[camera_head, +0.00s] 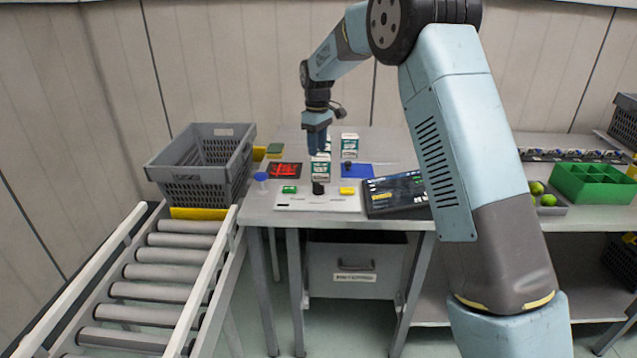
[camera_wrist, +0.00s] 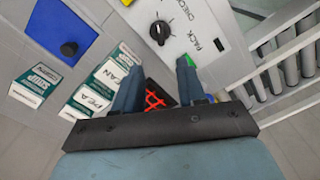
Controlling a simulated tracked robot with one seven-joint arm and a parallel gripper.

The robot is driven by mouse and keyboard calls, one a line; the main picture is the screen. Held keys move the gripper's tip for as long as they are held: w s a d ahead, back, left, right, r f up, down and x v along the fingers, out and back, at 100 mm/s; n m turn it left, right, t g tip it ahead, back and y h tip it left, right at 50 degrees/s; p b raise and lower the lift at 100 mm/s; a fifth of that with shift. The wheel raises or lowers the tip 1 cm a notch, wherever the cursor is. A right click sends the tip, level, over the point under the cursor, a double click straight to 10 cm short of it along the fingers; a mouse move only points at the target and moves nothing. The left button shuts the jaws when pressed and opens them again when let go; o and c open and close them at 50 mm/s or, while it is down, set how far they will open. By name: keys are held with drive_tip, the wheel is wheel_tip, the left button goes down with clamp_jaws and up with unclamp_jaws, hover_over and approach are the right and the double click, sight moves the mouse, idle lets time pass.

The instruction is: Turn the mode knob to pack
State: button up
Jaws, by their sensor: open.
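The mode knob (camera_head: 318,188) is a black round knob on a pale control panel (camera_head: 330,205) at the table's front edge. In the wrist view the knob (camera_wrist: 160,32) is at the top middle, with the printed words PACK and CHECK to its right. A light mark shows on the knob, but I cannot tell which label it points at. My gripper (camera_head: 317,145) points down above the table, behind and above the panel. In the wrist view my gripper (camera_wrist: 158,66) has its two fingers apart with nothing held, short of the knob.
Several soup cartons (camera_head: 320,169) stand behind the panel, close to my gripper. A green button (camera_head: 289,189) and a yellow one (camera_head: 347,190) flank the knob. A blue plate (camera_head: 359,171), a dark screen (camera_head: 397,194) and a grey crate (camera_head: 198,185) are nearby.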

sight(317, 183)
wheel_tip(317, 183, down, 13)
drive_tip(key=shift+f, duration=0.1)
idle(0.4)
clamp_jaws()
idle(0.4)
